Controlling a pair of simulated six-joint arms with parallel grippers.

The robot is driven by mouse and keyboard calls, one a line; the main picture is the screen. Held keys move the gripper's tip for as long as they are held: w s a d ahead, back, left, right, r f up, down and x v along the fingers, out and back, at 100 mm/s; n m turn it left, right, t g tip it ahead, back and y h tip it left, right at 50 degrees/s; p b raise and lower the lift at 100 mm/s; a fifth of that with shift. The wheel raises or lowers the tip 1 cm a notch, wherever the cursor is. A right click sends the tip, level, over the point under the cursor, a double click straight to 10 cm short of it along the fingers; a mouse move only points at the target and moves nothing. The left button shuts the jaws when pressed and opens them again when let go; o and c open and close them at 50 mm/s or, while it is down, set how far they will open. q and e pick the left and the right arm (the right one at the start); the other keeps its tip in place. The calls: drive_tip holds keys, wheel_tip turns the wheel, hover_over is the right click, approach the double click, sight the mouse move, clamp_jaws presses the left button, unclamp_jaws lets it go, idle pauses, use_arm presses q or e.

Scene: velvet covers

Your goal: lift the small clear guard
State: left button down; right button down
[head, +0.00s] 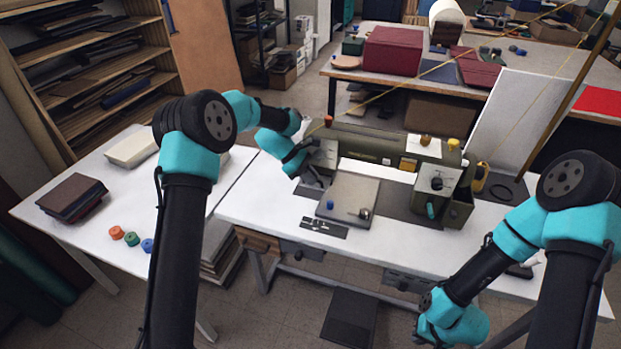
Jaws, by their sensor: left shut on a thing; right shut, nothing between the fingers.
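My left gripper (314,178) is at the left end of the olive-green sewing machine (365,146), close against its grey head. Its fingers point down and to the right, just above the left edge of a flat grey-beige piece (350,195). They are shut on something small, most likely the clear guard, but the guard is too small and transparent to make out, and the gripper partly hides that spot. My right arm is bent down at the lower right, with its wrist at the bottom edge. Its gripper fingers do not show.
The white machine table (260,215) has free room at its left front. A blue spool (329,204) and a small metal part (364,213) rest on the beige piece. Dark covers (73,197) and several coloured spools lie on the left table. A white panel (520,120) stands at the right.

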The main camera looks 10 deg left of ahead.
use_arm(q)
drive_tip(key=c, duration=1.2)
unclamp_jaws()
drive_tip(key=v, duration=1.7)
drive_tip(key=shift+r, duration=0.15)
drive_tip(key=shift+a, duration=0.1)
